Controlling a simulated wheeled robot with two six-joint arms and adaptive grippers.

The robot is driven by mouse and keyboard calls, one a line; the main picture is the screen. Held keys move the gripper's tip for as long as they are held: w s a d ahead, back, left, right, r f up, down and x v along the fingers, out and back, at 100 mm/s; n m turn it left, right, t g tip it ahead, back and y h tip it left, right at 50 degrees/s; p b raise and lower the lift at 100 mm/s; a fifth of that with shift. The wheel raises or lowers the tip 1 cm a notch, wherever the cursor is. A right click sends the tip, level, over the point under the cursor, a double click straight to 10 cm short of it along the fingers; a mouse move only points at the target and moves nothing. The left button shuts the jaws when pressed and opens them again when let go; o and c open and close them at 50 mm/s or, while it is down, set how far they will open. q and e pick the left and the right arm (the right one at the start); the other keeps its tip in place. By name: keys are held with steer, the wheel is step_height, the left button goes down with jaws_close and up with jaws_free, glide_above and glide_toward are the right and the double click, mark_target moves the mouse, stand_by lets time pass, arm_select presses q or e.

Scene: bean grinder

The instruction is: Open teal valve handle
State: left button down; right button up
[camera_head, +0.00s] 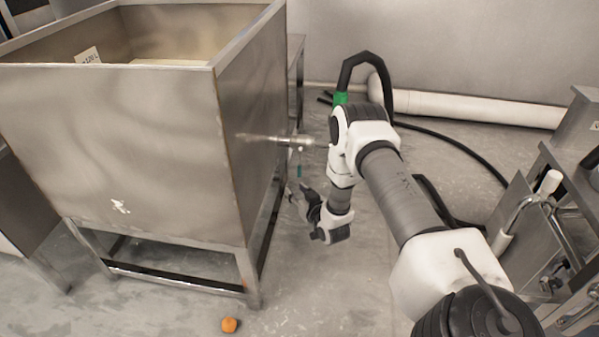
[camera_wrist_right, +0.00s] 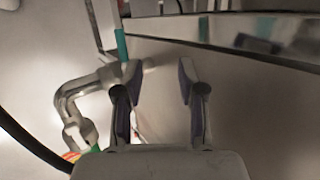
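The teal valve handle (camera_head: 299,170) hangs below a metal valve pipe (camera_head: 275,139) that sticks out from the side of a steel tank. In the right wrist view the teal handle (camera_wrist_right: 122,45) is a narrow upright strip, just beyond the tip of the left-hand finger and outside the gap. My right gripper (camera_head: 298,193) is just below the handle, beside the tank. The right wrist view shows its fingers (camera_wrist_right: 160,72) apart with nothing between them. I cannot tell whether a finger touches the handle. My left gripper is not in view.
The steel tank (camera_head: 120,150) on metal legs fills the left side. An orange round object (camera_head: 229,325) lies on the floor in front. A black cable (camera_head: 455,142) and a white pipe (camera_head: 480,108) run behind my arm. Metal equipment (camera_head: 560,230) stands at the right. Floor around my right gripper is clear.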

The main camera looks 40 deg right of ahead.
steer(key=t+h+b, duration=0.2)
steer(key=b, duration=0.1)
glide_toward(300, 170)
steer(key=x, duration=0.3)
steer(key=b+x, duration=0.3)
steer(key=x, duration=0.4)
steer(key=shift+f, duration=0.2)
steer(key=shift+w+d+r, duration=0.1)
steer(key=shift+w+d, duration=0.05)
steer(key=shift+w, duration=0.15)
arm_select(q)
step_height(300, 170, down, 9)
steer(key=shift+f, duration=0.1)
arm_select(e)
jaws_close()
